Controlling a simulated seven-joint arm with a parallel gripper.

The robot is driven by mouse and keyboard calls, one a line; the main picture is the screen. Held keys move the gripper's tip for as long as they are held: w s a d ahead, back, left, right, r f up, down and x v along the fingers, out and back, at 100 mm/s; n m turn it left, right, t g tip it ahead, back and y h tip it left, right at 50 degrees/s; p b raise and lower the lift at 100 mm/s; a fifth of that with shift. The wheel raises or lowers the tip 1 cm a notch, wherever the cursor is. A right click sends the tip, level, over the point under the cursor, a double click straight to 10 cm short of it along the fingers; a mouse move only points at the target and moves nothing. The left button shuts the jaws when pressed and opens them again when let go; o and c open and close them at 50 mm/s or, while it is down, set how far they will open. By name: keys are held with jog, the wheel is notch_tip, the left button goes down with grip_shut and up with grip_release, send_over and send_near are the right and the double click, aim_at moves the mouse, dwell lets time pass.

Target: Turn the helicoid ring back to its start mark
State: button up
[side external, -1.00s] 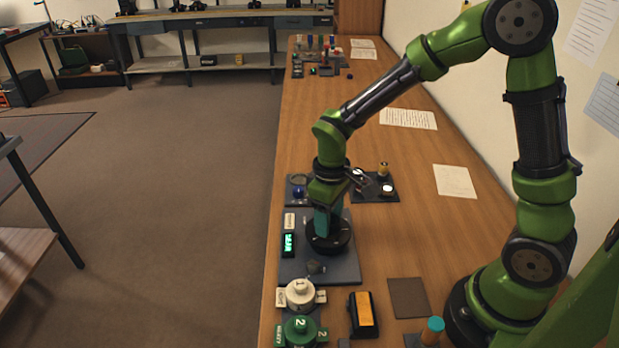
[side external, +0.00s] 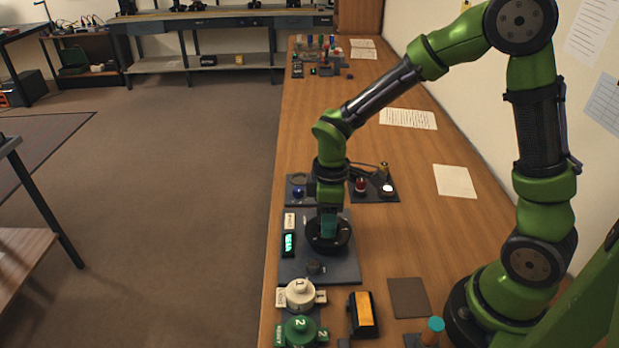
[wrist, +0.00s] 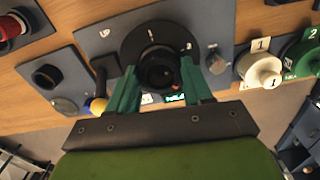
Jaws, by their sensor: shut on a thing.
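The helicoid ring (wrist: 160,72) is a dark round part standing on a wider black disc (wrist: 135,45) with white marks around it, in the wrist view. The disc (side external: 344,240) also shows in the side view, on a grey-blue plate (side external: 345,270). My gripper (wrist: 158,74) points down over the disc, its two green fingers shut on opposite sides of the ring. In the side view my gripper (side external: 328,228) hides most of the ring. I cannot tell which mark the ring lines up with. A display with green digits (side external: 289,244) is on the plate's left side.
A small knob (side external: 314,267) is near the plate's front edge. White (side external: 300,294) and green (side external: 300,330) numbered parts and an orange-topped black box (side external: 362,314) stand in front. Blue (side external: 298,193), red (side external: 361,186) and white (side external: 388,190) buttons are behind. The right side is mostly clear.

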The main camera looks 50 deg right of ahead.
jog(key=o, duration=1)
jog(key=shift+o, duration=0.2)
jog(key=shift+r, duration=0.1)
notch_tip(320, 180, up, 17)
